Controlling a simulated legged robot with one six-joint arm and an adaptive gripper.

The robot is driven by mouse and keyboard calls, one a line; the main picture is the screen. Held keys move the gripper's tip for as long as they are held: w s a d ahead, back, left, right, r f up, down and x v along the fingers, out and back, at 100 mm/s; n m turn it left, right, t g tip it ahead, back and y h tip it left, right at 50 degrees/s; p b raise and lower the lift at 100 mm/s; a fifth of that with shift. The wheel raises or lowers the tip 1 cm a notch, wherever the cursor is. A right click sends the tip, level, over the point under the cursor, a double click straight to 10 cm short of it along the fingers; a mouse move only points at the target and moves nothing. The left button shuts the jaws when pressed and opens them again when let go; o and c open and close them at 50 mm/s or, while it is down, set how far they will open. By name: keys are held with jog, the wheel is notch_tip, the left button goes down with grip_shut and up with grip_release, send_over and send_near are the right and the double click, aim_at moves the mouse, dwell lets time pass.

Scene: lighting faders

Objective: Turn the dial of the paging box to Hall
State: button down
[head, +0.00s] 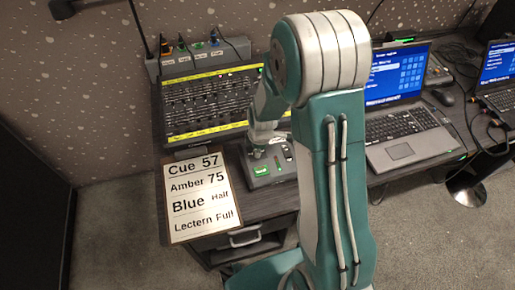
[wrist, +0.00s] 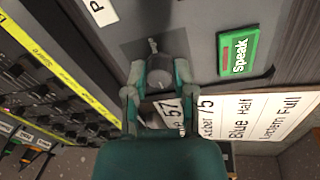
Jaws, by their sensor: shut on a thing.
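The paging box (head: 286,172) is a small dark grey box at the desk's front edge, below the fader console in the head view. In the wrist view its grey top (wrist: 200,20) carries a green Speak button (wrist: 238,52) and a round grey dial (wrist: 159,79). My gripper (wrist: 158,72) has one finger on each side of the dial and is shut on it. In the head view my gripper (head: 264,138) is over the box and the dial is hidden. A small pale mark lies just beyond the dial; I cannot read the dial's position names.
The fader console (head: 205,100) with yellow strips stands behind the box. A printed cue sheet (head: 197,198) lies at the desk's front left. A laptop (head: 408,150) with a blue screen stands to the right, with a mouse (head: 443,97) and cables beyond.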

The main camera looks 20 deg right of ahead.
aim_at(260, 159)
dwell(0.4)
jog(key=shift+c, duration=2.2)
grip_release()
notch_tip(260, 159, up, 12)
jog(key=s, duration=0.2)
jog(key=shift+f, duration=0.2)
jog(key=s+r+m+t, duration=0.3)
jog(key=s+r+m, duration=1.2)
jog(key=s+r, duration=0.2)
jog(key=s, duration=0.2)
jog(key=shift+s+a, duration=0.15)
jog(key=shift+s, duration=0.25)
